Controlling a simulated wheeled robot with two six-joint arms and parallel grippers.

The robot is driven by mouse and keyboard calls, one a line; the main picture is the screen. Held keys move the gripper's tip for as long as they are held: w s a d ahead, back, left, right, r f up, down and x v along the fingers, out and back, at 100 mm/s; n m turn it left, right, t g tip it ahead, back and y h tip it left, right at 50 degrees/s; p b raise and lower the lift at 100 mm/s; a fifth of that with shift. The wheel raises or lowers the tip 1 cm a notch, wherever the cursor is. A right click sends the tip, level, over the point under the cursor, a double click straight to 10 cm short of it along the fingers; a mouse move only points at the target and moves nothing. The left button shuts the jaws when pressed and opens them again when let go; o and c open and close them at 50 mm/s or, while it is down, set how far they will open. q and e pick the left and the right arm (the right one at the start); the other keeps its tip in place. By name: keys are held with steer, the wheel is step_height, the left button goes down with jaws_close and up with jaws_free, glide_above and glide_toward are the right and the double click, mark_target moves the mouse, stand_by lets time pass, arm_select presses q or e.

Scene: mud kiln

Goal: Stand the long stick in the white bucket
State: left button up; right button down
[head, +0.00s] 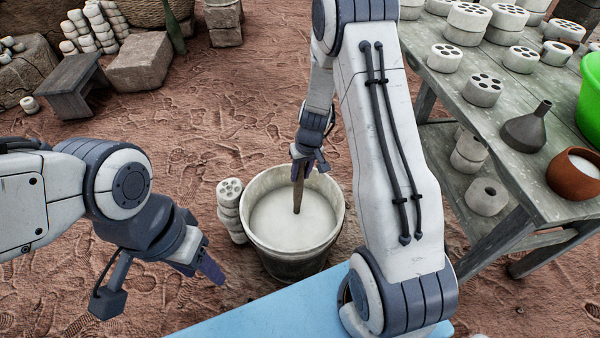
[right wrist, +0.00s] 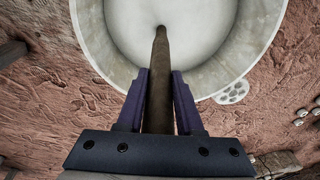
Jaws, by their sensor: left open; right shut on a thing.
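The white bucket (head: 334,223) stands on the dirt floor in the middle of the head view, with a pale white filling inside. Its rim also shows in the right wrist view (right wrist: 97,35). The long stick (head: 298,195) is brown and points down into the bucket, its lower end at the white filling. My right gripper (head: 304,165) is above the bucket, shut on the stick; in the right wrist view the stick (right wrist: 160,75) runs between its fingers. I cannot tell how deep the tip goes. My left gripper (head: 205,270) is open and empty, left of the bucket.
A stack of white perforated cylinders (head: 230,200) stands close against the bucket's left side. A grey table (head: 440,85) with several cylinders, a funnel (head: 527,130) and a brown pot (head: 573,178) is at the right. A light blue surface (head: 270,312) lies in front.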

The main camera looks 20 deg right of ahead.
steer(key=shift+f, duration=0.25)
steer(key=shift+c, duration=2.4)
jaws_free()
steer(key=shift+r, duration=0.1)
